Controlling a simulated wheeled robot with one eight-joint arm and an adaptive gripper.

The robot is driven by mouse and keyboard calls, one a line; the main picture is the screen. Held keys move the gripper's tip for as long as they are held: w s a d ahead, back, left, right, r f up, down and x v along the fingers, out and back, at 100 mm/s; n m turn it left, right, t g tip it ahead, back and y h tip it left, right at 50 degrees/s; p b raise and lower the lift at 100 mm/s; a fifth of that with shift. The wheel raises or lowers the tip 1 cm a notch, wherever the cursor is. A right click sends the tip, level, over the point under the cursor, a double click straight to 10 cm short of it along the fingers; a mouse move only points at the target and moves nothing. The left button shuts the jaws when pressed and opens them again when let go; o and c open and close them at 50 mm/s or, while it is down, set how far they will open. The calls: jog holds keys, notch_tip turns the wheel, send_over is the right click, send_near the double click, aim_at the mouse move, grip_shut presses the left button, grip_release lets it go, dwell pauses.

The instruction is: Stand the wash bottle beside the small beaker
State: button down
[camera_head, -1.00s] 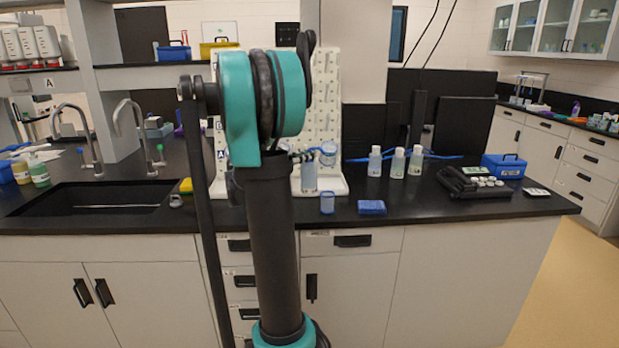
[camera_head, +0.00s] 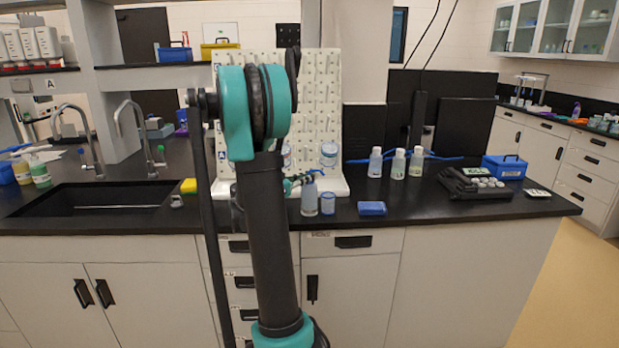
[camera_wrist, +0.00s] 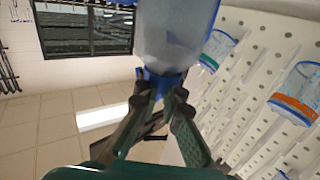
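The wash bottle (camera_head: 309,199) is translucent with a blue top and stands upright at the counter's front edge. The small beaker (camera_head: 327,203), bluish and clear, is just to its right, with a very narrow gap or none. My gripper (camera_head: 304,179) is at the bottle's top. In the wrist view my gripper (camera_wrist: 160,88) has both fingers closed around the blue neck of the wash bottle (camera_wrist: 176,36). The bottle's base is about level with the beaker's base; I cannot tell whether it bears on the counter.
A white pegboard (camera_head: 311,90) with hung beakers stands close behind. Several bottles (camera_head: 398,164) stand farther right. A sink (camera_head: 90,198) is at left. My arm hides part of the counter.

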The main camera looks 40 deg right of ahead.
jog(key=c, duration=1.7)
grip_release()
jog(key=a, duration=1.2)
jog(key=s+a+f+n+t+y, duration=0.1)
jog(key=s+a+f+n+y, duration=0.25)
jog(key=s+f, duration=0.2)
jog(key=s+a+f+n+t+y, duration=0.1)
jog(key=s+a+f+n+y, duration=0.3)
jog(key=f, duration=0.3)
jog(key=s+a+f+n+y, duration=0.4)
jog(key=a+n+y, duration=0.1)
jog(key=a, duration=0.4)
jog(key=s+a+f+n+t+y, duration=0.1)
jog(key=s+a+f+n+y, duration=0.3)
jog(key=a, duration=0.5)
jog(key=shift+s+f+n+t+y, duration=0.35)
jog(key=shift+s+n+y, duration=0.25)
jog(key=shift+n+y, duration=0.15)
